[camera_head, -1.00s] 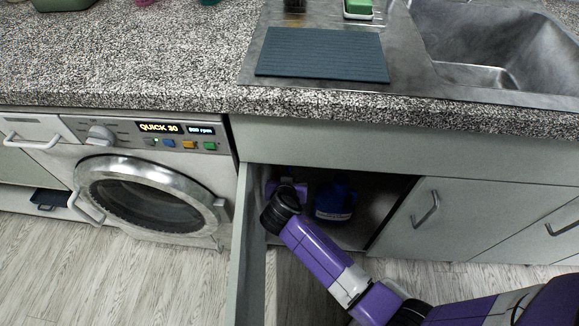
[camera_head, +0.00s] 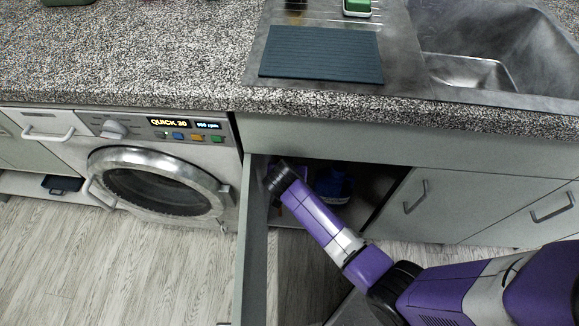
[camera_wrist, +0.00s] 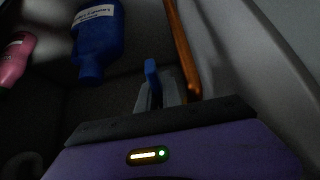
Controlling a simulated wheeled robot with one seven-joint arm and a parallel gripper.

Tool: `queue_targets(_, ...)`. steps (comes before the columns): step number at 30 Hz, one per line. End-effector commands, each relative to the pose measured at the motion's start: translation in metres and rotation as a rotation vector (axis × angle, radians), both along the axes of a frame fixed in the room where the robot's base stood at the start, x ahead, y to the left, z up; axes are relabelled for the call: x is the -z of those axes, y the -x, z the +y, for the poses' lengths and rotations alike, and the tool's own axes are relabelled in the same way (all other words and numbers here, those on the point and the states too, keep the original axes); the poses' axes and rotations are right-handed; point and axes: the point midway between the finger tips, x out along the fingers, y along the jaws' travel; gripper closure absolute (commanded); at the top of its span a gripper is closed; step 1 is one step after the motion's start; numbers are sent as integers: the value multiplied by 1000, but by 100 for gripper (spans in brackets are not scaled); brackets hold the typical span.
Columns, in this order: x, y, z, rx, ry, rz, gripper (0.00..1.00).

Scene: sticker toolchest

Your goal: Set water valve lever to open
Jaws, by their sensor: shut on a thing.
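In the wrist view the water valve lever (camera_wrist: 151,68) is a small blue handle that stands up beside a copper pipe (camera_wrist: 181,48). My gripper (camera_wrist: 160,92) is shut on the lever, with its grey fingers around the lower part. The valve body is hidden behind the fingers and the dark gripper housing. In the head view my arm reaches into the open cabinet under the counter, and the gripper and lever cannot be seen there. The interior is dark, so the lever's exact angle to the pipe is hard to tell.
A blue labelled bottle (camera_wrist: 97,38) and a pink bottle (camera_wrist: 15,58) stand in the cabinet left of the lever. A pale wall (camera_wrist: 275,75) is close on the right. The open cabinet door (camera_head: 252,250) stands left of my arm, beside the washing machine (camera_head: 160,180).

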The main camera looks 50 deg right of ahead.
Motion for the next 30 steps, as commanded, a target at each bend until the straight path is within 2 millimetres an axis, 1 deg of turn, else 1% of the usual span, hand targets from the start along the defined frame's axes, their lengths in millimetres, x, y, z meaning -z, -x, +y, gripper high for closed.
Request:
queue_targets(1, 1, 1, 0, 0, -2, 1, 100)
queue_targets(2, 1, 1, 0, 0, -2, 1, 89)
queue_targets(3, 1, 1, 0, 0, -2, 1, 82)
queue_targets(14, -2, 1, 1, 0, 0, 0, 82)
queue_targets(17, -12, 4, 7, -1, 0, -2, 82)
queue_targets(24, -43, 20, 26, -1, -2, -1, 82)
queue_targets(27, -53, 25, 32, -2, -1, -1, 82)
queue_targets(30, -58, 28, 36, -1, -1, 0, 82)
